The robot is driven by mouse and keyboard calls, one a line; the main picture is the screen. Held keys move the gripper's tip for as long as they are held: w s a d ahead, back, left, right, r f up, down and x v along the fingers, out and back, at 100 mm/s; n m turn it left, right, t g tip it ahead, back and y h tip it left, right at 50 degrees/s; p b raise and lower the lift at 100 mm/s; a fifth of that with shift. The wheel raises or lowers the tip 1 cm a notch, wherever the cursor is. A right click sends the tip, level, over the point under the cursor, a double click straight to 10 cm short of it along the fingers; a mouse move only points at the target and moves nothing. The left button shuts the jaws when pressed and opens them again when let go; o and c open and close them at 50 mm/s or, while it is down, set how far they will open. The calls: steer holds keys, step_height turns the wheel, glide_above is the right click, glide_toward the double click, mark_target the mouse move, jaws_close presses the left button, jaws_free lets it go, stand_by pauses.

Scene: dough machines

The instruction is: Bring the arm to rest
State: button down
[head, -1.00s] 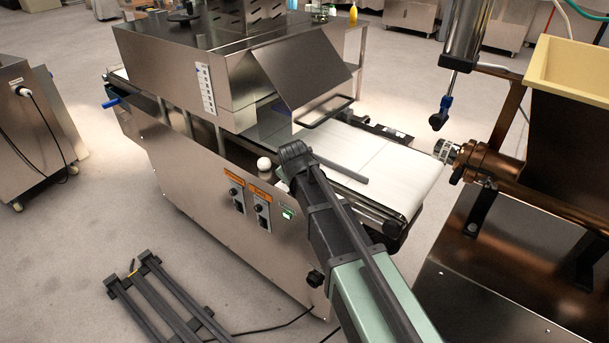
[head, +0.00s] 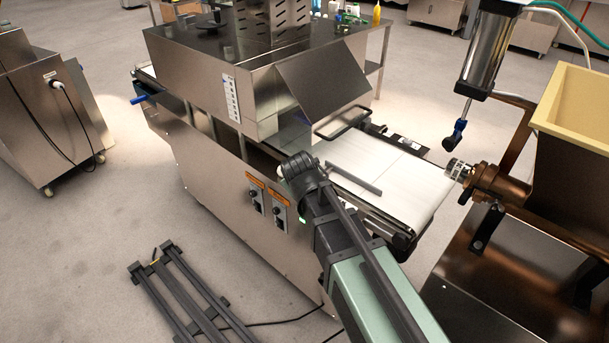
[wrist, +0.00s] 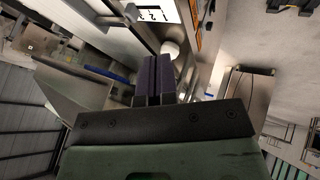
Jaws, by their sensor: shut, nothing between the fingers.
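My gripper (wrist: 155,80) shows in the wrist view as two dark purple-grey fingers side by side, closed together and empty. Behind them are a dark mounting bar and a green body, both mine. In the head view my green and dark arm reaches up from the bottom right, its dark end in front of the conveyor machine's side. The fingers cannot be made out there. A white round knob (wrist: 170,48) appears just beyond the fingertips in the wrist view; whether they touch it I cannot tell.
The steel conveyor machine (head: 215,170) has a white belt (head: 375,160) and a tilted hood (head: 325,85). A copper-coloured machine with a cream hopper (head: 575,105) stands right. A dark rail frame (head: 180,295) lies on the floor at lower left. Open floor (head: 70,240) is at left.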

stand_by(0.4)
steer(key=s+d+r+m+g+p, duration=0.3)
steer(key=s+d+m+g+p, duration=0.3)
steer(key=s+d, duration=0.9)
steer(key=shift+s+m+g+y, duration=0.3)
steer(key=shift+s+m+g, duration=0.4)
steer(key=shift+s+m, duration=0.3)
steer(key=shift+d, duration=0.1)
